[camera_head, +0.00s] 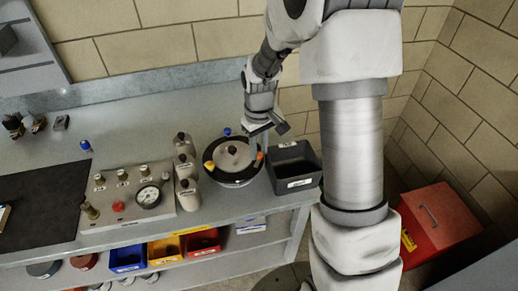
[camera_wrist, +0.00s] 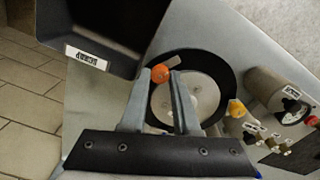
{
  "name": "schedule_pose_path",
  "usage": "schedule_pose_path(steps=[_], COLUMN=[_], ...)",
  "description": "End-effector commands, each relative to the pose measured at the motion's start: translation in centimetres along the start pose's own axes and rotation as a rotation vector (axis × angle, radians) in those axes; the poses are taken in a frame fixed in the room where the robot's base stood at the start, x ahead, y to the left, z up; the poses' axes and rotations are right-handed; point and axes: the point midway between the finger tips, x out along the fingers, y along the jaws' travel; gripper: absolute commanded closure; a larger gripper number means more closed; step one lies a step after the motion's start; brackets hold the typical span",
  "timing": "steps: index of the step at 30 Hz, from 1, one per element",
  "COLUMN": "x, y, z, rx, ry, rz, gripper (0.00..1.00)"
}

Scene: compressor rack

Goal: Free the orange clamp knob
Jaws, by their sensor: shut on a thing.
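The orange clamp knob (camera_wrist: 161,74) sits at the rim of the round lidded vessel (camera_wrist: 196,98) in the wrist view. My gripper (camera_wrist: 159,77) has one finger on each side of the knob and is shut on it. In the head view the gripper (camera_head: 257,148) reaches down to the right edge of the vessel (camera_head: 232,155). The orange knob (camera_head: 259,159) shows there as a small patch by the fingers. A yellow knob (camera_head: 210,166) is at the vessel's left rim, and it also shows in the wrist view (camera_wrist: 237,108). A blue knob (camera_head: 227,131) is at the back.
A black open bin (camera_head: 292,183) stands close right of the vessel. Grey bottles (camera_head: 186,172) and a gauge panel (camera_head: 128,196) stand to the left. Coloured bins (camera_head: 165,250) sit on the shelf below. A red box (camera_head: 440,220) stands at the right.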

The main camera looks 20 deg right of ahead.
Motion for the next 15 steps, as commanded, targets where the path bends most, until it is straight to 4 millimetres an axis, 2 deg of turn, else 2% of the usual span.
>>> schedule_pose_path(steps=[15], x=[-0.08], y=[0.01], z=[-0.04], rx=[-0.102], ry=[0.001], rz=[0.001], gripper=[1.00])
